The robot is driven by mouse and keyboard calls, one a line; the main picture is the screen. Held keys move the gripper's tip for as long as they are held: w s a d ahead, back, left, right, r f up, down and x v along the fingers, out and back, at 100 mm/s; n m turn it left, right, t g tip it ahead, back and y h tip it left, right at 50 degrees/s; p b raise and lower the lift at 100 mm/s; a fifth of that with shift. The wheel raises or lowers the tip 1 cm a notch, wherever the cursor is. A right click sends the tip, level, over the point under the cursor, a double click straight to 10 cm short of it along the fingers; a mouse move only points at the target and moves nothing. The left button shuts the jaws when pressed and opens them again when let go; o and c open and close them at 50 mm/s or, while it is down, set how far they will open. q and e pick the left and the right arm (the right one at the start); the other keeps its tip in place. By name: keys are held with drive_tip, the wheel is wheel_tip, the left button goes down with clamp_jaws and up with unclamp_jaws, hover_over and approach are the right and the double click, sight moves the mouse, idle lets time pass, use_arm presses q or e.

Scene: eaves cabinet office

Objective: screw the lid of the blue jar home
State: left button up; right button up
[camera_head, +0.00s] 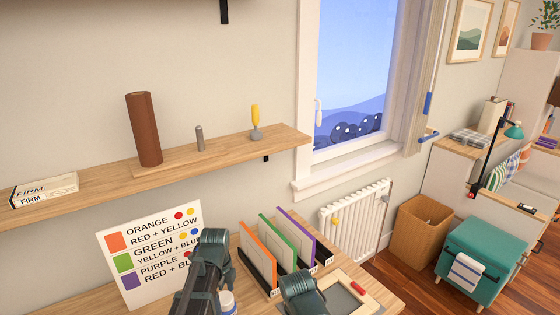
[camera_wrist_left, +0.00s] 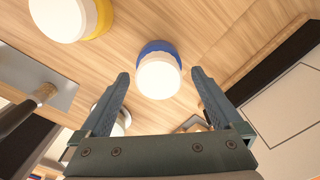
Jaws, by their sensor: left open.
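The blue jar (camera_wrist_left: 157,47) stands on the wooden desk in the left wrist view, with a white round lid (camera_wrist_left: 158,78) over its top. I cannot tell how far the lid is turned down. My left gripper (camera_wrist_left: 158,82) is open, with one finger on each side of the lid and a gap to both; nothing is held. In the head view a small white and blue jar part (camera_head: 228,303) shows beside my left arm at the bottom edge. My right arm shows at the bottom centre, but its jaws are hidden.
A yellow jar (camera_wrist_left: 98,18) with a white lid stands up and left in the wrist view. Another pale round thing is partly hidden behind the left finger. A colour chart (camera_head: 150,255) and upright orange, green and purple folders (camera_head: 278,240) stand on the desk.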

use_arm(q)
drive_tip(key=n, duration=0.7)
drive_tip(key=shift+n, duration=0.4)
drive_tip(key=n, duration=0.3)
drive_tip(key=shift+a+n, duration=0.1)
drive_tip(key=shift+n, duration=0.3)
drive_tip(key=n, duration=0.3)
drive_tip(key=shift+n, duration=0.4)
drive_tip(key=shift+c, duration=0.3)
